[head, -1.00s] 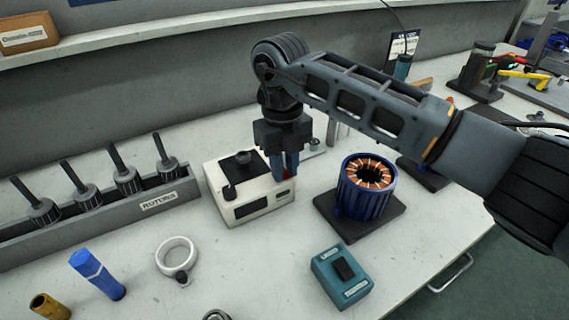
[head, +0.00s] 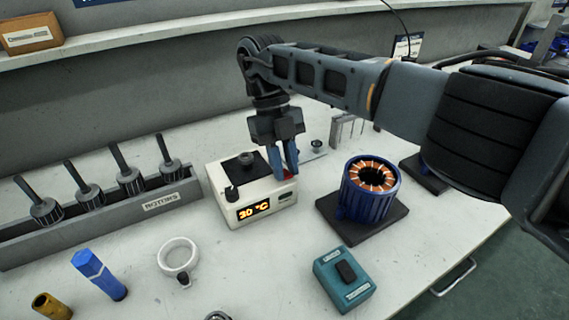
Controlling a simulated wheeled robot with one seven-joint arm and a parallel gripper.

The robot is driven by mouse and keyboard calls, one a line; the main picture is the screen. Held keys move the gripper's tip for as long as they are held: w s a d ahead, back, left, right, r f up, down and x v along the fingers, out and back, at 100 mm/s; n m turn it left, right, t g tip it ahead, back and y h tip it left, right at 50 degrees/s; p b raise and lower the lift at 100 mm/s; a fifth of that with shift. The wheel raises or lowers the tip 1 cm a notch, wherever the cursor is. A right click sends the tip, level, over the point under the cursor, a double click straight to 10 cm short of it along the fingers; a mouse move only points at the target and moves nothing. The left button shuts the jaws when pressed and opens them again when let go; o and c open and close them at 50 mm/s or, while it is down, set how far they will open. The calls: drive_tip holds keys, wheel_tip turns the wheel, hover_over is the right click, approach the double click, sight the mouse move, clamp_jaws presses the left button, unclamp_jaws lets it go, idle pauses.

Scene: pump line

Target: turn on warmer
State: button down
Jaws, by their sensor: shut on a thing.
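The warmer (head: 229,208) is a cream box with a dark top plate that carries a small dark round part. Its front display (head: 253,210) is lit and reads 30 °C in orange. My gripper (head: 285,177) points down at the warmer's right side, its blue fingers close together around a small red piece (head: 289,172) at the top right of the box. The fingers hide part of that red piece.
A rack of rotors (head: 110,205) stands to the left. A blue motor housing (head: 368,197) with copper windings sits on a dark base to the right.

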drive_tip(key=c, duration=1)
unclamp_jaws()
drive_tip(key=shift+o, duration=0.2)
drive_tip(key=b+v, duration=0.1)
drive_tip(key=v, duration=0.6)
drive_tip(key=shift+w+r, duration=0.15)
drive_tip(key=shift+r, duration=0.25)
drive_tip(key=shift+a, duration=0.1)
